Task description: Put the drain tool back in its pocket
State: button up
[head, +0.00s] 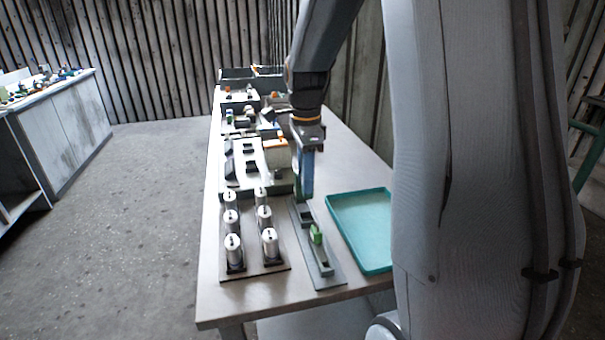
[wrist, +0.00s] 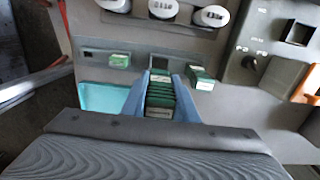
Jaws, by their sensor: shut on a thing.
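My gripper (head: 305,192) points down over the far part of a narrow grey holder (head: 328,283) on the table. In the wrist view my gripper's blue fingers (wrist: 161,76) are shut on a green piece with pale bands (wrist: 160,101), which I take for the drain tool. The holder shows across the wrist view (wrist: 137,52). A square pocket (wrist: 160,63) just beyond the fingertips looks empty. Green blocks sit either side of it, one at left (wrist: 119,60) and one at right (wrist: 200,78). The held piece's lower end and its height above the holder are unclear.
A plate with several white cylinders (head: 233,246) stands left of the holder. A teal tray (head: 362,230) lies to its right, apparently empty. Boxes and parts (head: 240,120) crowd the table's far end. A second bench (head: 60,115) stands at the far left.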

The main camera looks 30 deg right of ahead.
aim_at(305, 197)
jog(key=shift+f+b, duration=2.1)
jog(key=shift+f, duration=0.6)
jog(key=shift+f+p, duration=0.35)
jog(key=shift+p, duration=0.1)
jog(key=shift+f+b, duration=0.35)
jog(key=shift+f, duration=0.95)
jog(key=o, duration=0.9)
jog(key=shift+o, duration=0.2)
notch_tip(305, 197, up, 8)
jog(key=shift+f+b, duration=0.1)
jog(key=shift+b, duration=0.45)
